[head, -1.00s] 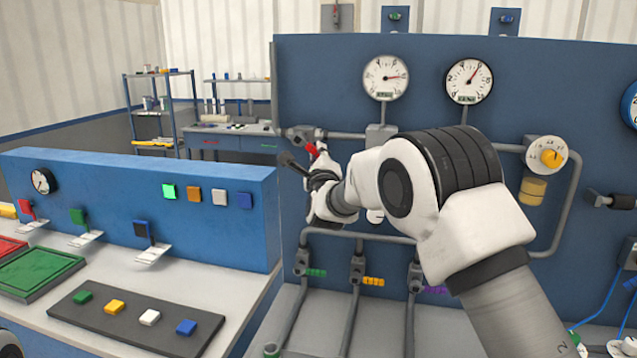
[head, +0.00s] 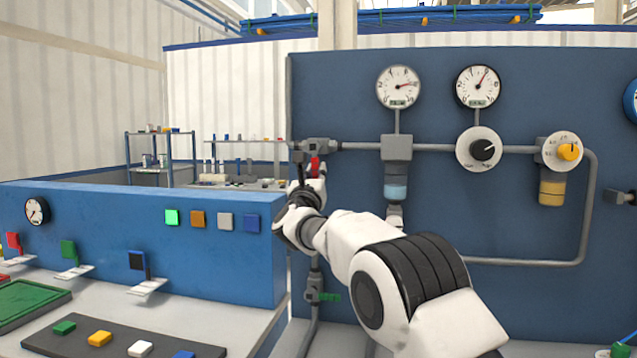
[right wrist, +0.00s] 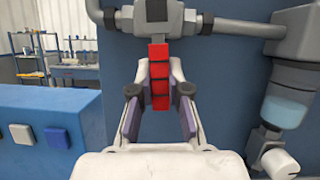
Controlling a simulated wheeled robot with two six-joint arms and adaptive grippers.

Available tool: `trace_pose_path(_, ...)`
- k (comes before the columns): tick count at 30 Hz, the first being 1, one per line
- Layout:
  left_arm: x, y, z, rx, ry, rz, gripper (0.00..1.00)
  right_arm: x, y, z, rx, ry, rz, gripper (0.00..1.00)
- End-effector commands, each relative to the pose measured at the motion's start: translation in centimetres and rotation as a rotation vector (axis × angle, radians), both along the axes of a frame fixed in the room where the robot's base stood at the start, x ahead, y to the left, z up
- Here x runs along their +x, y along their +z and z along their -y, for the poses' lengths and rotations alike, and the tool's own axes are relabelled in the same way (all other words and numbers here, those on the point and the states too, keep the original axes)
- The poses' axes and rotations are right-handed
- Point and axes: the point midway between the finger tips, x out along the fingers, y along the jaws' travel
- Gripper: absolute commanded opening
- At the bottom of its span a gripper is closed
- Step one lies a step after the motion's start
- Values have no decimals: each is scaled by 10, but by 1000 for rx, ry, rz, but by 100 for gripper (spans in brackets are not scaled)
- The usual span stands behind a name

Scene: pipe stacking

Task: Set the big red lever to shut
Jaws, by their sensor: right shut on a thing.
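The big red lever (head: 315,164) hangs from a grey valve (head: 318,145) at the upper left of the blue pipe panel. In the right wrist view the red lever (right wrist: 160,80) points straight down from the valve body, across the pipe line. My right gripper (head: 309,180) is shut on the lever, with one finger on each side of its lower part. The gripper also shows in the right wrist view (right wrist: 161,88). The gripper partly hides the lever in the head view. My left gripper is not in view.
Gauges (head: 398,87), a black knob (head: 482,150) and a yellow knob (head: 568,152) sit on the panel to the right. A blue-banded fitting (head: 396,189) hangs right of the lever. A blue console (head: 120,235) with small levers and square buttons stands at the left.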

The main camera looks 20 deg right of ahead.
Motion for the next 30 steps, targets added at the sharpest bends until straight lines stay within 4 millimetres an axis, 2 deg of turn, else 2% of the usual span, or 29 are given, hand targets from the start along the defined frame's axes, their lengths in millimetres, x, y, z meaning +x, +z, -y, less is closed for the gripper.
trace_pose_path(9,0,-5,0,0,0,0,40,4,-1,-5,81,0,54,0)
trace_pose_path(22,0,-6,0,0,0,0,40,4,1,-5,91,0,61,0)
trace_pose_path(23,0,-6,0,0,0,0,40,4,1,-5,91,0,61,19)
trace_pose_path(24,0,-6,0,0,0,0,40,4,1,-5,91,0,61,33)
trace_pose_path(25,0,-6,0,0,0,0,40,4,1,-5,91,0,61,42)
trace_pose_path(30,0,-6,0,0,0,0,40,4,0,-5,90,0,61,42)
